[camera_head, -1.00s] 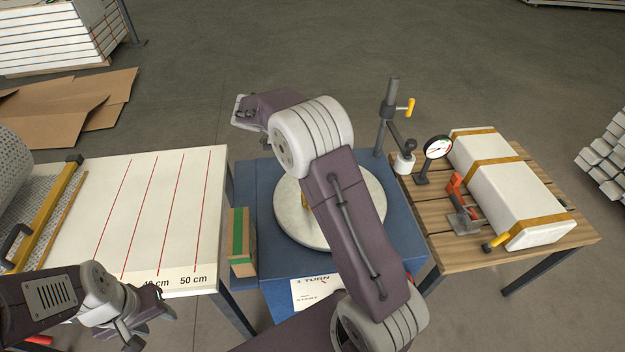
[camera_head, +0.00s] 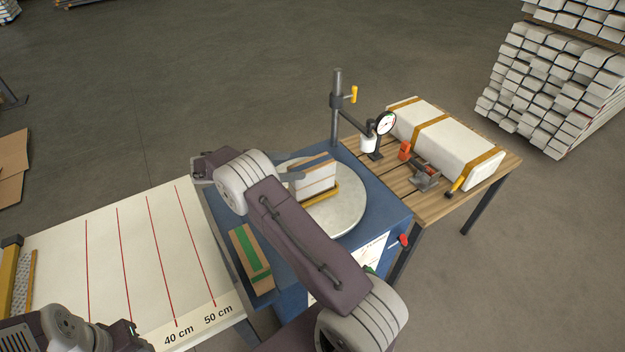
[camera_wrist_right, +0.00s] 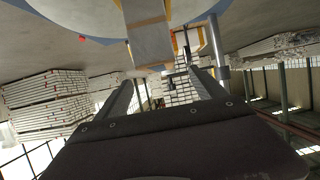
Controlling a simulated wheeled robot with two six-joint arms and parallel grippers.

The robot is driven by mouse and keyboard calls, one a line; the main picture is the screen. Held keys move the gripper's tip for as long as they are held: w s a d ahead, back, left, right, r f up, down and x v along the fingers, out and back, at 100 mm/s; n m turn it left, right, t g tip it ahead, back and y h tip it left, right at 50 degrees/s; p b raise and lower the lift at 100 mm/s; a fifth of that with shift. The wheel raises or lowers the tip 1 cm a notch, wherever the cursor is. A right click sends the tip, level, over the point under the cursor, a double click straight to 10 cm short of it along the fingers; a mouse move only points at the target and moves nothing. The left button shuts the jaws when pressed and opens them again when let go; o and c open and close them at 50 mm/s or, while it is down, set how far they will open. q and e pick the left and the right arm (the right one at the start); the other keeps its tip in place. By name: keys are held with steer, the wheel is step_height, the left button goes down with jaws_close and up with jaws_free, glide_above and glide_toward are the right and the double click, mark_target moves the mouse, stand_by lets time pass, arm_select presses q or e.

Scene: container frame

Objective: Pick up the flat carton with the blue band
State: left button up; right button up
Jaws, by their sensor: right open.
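A flat carton (camera_head: 316,180) stands on edge on the round turntable (camera_head: 350,208), in a yellow holder (camera_head: 322,196).
A post with a yellow handle (camera_head: 337,115) and a dial gauge (camera_head: 386,123) stand behind the turntable. A strapped white block (camera_head: 450,150) lies on the wooden table at right. A ruled white table (camera_head: 135,240) is at left.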

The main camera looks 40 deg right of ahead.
mark_target(306, 165)
steer(key=shift+d, duration=0.15)
steer(key=p+x, duration=0.1)
steer(key=x, duration=0.2)
steer(key=shift+f, duration=0.1)
steer(key=shift+s+d, duration=0.1)
steer(key=shift+d, duration=0.1)
steer(key=shift+s+d+f+p, duration=0.1)
steer(key=shift+d+f+p, duration=0.05)
steer(key=shift+d+p, duration=0.2)
steer(key=p+x, duration=0.1)
steer(key=x, duration=0.2)
steer(key=shift+d+f, duration=0.25)
steer(key=shift+d, duration=0.1)
steer(key=shift+d+f, duration=0.15)
steer(key=c, duration=0.9)
jaws_close()
